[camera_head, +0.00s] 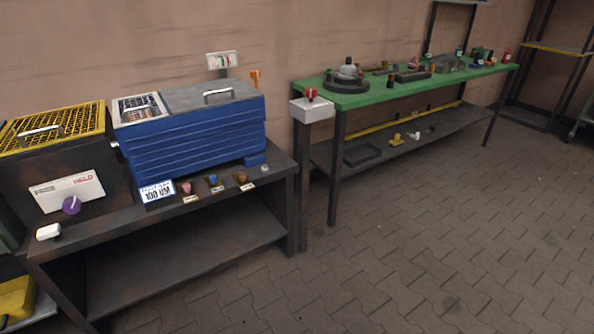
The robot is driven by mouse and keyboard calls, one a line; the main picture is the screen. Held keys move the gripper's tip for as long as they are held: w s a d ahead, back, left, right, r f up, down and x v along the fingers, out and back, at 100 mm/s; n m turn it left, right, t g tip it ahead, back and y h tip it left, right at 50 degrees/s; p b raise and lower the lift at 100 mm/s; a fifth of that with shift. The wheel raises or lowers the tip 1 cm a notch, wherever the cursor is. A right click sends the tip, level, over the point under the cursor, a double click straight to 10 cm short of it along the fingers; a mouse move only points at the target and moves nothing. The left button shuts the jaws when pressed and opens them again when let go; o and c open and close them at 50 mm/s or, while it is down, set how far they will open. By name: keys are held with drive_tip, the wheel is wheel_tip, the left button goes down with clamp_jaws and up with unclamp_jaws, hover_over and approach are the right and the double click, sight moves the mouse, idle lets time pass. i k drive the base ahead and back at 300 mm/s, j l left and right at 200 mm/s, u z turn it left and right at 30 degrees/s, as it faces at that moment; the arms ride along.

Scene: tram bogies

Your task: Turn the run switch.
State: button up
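Several controls show, and I cannot read which one is the run switch. A purple round knob (72,205) is on the dark box at the left, below a white plate with red lettering (68,193). A red switch handle (311,94) stands on a white box (313,110) at the green table's left end. A red knob (186,188), a blue knob (212,181) and a brown knob (241,177) sit in a row before the blue ribbed machine (195,143), with small labels by them. My gripper is not in view.
The dark bench (180,258) carries the machine, the dark box and a white block (48,231). The green table (385,92) holds several parts and has a lower shelf. A yellow bin (15,298) is at bottom left. The paved floor (430,240) is clear in front.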

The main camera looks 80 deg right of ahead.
sight(311, 93)
drive_tip(key=k+l, duration=0.1)
drive_tip(key=l, duration=0.65)
drive_tip(key=k+l, duration=0.1)
drive_tip(key=l, duration=0.65)
drive_tip(key=k+l, duration=0.1)
drive_tip(key=l, duration=0.65)
drive_tip(key=k+l+z, duration=0.1)
drive_tip(key=l, duration=0.7)
drive_tip(key=k+l, duration=0.1)
drive_tip(key=l, duration=0.65)
